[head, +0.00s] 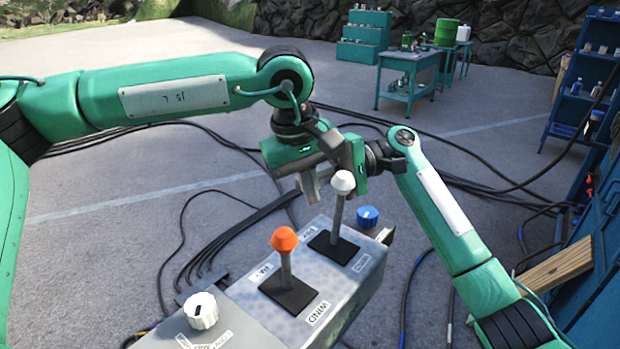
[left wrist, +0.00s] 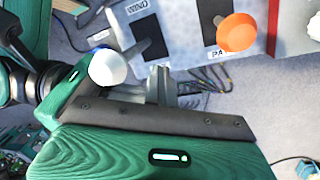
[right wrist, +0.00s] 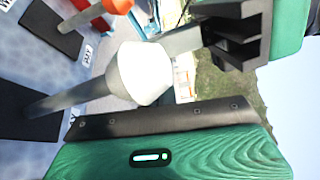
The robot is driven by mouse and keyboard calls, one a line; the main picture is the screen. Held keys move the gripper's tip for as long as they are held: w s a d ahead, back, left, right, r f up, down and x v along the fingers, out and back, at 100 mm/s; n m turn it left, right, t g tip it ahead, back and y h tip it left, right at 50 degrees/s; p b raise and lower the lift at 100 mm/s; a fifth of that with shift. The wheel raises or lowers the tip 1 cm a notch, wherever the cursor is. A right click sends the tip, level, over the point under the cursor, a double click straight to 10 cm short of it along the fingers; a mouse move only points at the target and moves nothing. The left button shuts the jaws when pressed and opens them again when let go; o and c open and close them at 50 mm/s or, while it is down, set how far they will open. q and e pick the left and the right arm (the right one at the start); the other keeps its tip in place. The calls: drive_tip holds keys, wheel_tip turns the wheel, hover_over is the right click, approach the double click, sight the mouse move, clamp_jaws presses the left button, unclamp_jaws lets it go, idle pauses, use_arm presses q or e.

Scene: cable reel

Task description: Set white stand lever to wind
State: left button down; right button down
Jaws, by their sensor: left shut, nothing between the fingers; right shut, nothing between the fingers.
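The white-knobbed lever (head: 342,184) rises from a black plate on the grey control box (head: 340,290), standing nearly upright. Its knob is close in front of the camera in the left wrist view (left wrist: 108,69) and the right wrist view (right wrist: 145,73). A PAY label (head: 308,232) lies at its plate's left end; the label (head: 362,262) at the right end is too small to read here. My left gripper (head: 312,188) is shut and empty, just left of the knob. My right gripper (head: 340,145) is shut and empty, just behind and above the knob. Contact with the knob cannot be told.
An orange-knobbed lever (head: 285,240) stands nearer on the same box, with a WIND label (head: 317,313). A blue knob (head: 367,216) is behind right, a white dial (head: 201,309) front left. My two grippers are crowded together. Black cables lie on the floor.

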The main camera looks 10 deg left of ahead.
drive_tip(key=shift+s, duration=0.1)
drive_tip(key=shift+s+d+r+n, duration=0.25)
drive_tip(key=shift+s+d+n, duration=0.15)
drive_tip(key=shift+d, duration=0.35)
use_arm(q)
drive_tip(key=c, duration=1.3)
unclamp_jaws()
drive_tip(key=shift+a, duration=0.2)
drive_tip(key=shift+c, duration=0.2)
drive_tip(key=o, duration=0.4)
drive_tip(key=shift+a, duration=0.3)
drive_tip(key=shift+d+r, duration=0.15)
drive_tip(key=shift+d, duration=0.05)
use_arm(e)
drive_tip(key=shift+s+a, duration=0.25)
drive_tip(key=shift+a, duration=0.05)
